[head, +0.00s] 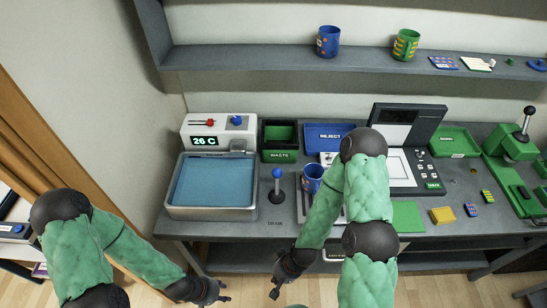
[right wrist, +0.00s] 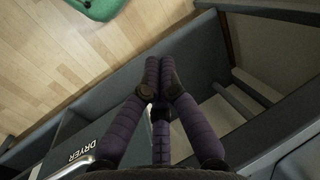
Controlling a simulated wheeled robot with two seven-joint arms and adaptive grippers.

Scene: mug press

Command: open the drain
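The drain lever (head: 277,183) has a blue ball knob and stands upright on a dark base on the counter, behind a "DRAIN" label. It is just right of the metal basin (head: 212,213), which holds blue water (head: 213,183). My left gripper (head: 224,291) hangs low in front of the counter, below the basin and apart from the lever; its small dark fingers do not clearly show their opening. My right gripper (head: 274,288) also hangs in front of the counter, below the lever. In the right wrist view its fingertips (right wrist: 161,63) lie together with nothing between them.
A blue mug (head: 313,177) stands just right of the lever, partly hidden by my right arm. The heater panel (head: 218,131) reads 26 C behind the basin. The green waste bin (head: 280,140) and blue reject tray (head: 325,138) stand behind. The counter's front edge lies above both grippers.

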